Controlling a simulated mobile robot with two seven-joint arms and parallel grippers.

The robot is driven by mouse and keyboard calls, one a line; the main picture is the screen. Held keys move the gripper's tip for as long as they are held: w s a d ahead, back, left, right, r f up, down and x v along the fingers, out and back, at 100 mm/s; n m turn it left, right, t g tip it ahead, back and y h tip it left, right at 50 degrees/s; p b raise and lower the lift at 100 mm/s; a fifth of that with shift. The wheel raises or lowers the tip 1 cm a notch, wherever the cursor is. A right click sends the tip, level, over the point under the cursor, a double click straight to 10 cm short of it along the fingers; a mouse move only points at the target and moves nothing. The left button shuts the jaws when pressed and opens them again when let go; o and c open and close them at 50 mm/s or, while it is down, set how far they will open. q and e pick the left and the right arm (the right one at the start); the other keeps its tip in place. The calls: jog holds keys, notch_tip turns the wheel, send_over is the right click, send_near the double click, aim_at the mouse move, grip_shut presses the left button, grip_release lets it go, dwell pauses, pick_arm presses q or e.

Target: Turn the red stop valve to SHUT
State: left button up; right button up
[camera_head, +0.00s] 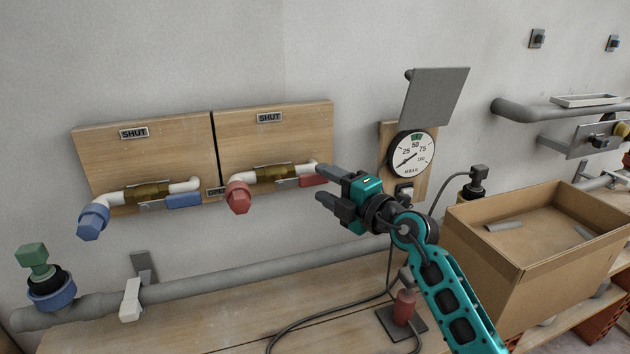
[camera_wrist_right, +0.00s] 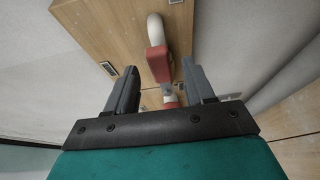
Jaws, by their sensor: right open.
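The red stop valve has a brass body (camera_head: 272,174) on the right wooden panel, with a red lever handle (camera_head: 312,181) pointing right, along the pipe. Its red end cap (camera_head: 238,197) is at the left. A SHUT label (camera_head: 270,117) is above it on the panel and an OPEN label (camera_head: 216,191) sits near the panel's lower left. My right gripper (camera_head: 321,184) is open at the handle's right end. In the right wrist view the red handle (camera_wrist_right: 158,65) shows between the open fingers; I cannot tell whether they touch it. My left gripper is not in view.
A blue-handled valve (camera_head: 183,201) is on the left panel. A pressure gauge (camera_head: 412,153) is to the right of my gripper. A grey pipe (camera_head: 210,287) runs below the panels, and a cardboard box (camera_head: 500,262) stands at the right. The wall above the panels is clear.

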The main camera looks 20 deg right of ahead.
aim_at(318, 180)
jog(key=shift+x, duration=1.9)
jog(key=shift+c, duration=0.3)
grip_shut()
